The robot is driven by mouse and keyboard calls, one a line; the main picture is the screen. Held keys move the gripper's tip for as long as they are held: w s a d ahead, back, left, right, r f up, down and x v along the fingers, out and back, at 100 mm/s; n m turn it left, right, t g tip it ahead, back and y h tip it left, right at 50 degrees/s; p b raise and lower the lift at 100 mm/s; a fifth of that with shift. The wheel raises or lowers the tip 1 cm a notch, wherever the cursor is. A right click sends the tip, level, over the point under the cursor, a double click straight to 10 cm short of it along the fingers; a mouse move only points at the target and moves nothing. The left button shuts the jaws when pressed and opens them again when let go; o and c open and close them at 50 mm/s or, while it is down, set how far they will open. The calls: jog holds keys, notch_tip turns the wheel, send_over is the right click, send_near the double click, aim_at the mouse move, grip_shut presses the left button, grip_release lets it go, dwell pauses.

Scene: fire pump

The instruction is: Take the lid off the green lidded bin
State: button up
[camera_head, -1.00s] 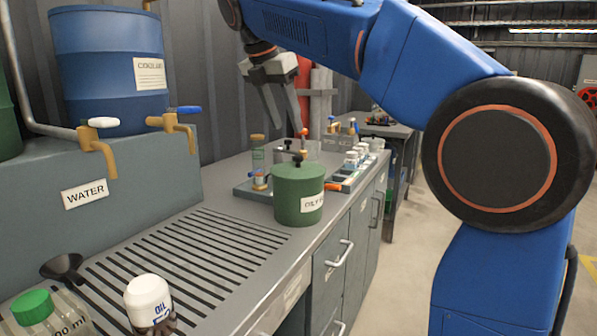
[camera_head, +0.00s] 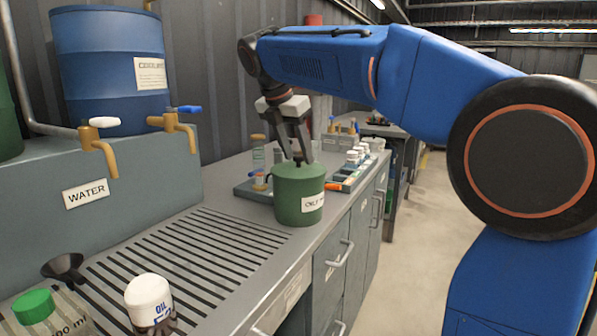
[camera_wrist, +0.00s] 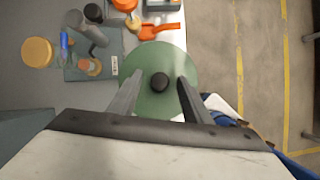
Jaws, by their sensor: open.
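The green lidded bin (camera_head: 298,197) stands upright on the grey counter, with a white label on its side. Its lid (camera_head: 297,170) is on, with a dark knob on top. In the wrist view the round green lid (camera_wrist: 150,62) and its black knob (camera_wrist: 159,82) show from above. My gripper (camera_head: 304,158) points down over the lid, its fingers at about the knob's height. In the wrist view my open gripper (camera_wrist: 158,84) has one finger on each side of the knob, with a gap to each. It holds nothing.
Behind the bin, a tray (camera_head: 247,190) holds bottles, and an orange-handled tool (camera_wrist: 155,31) lies close to the bin. White-capped bottles (camera_head: 353,157) stand farther back. The floor lies beyond the counter's right edge.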

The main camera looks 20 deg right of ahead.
grip_shut()
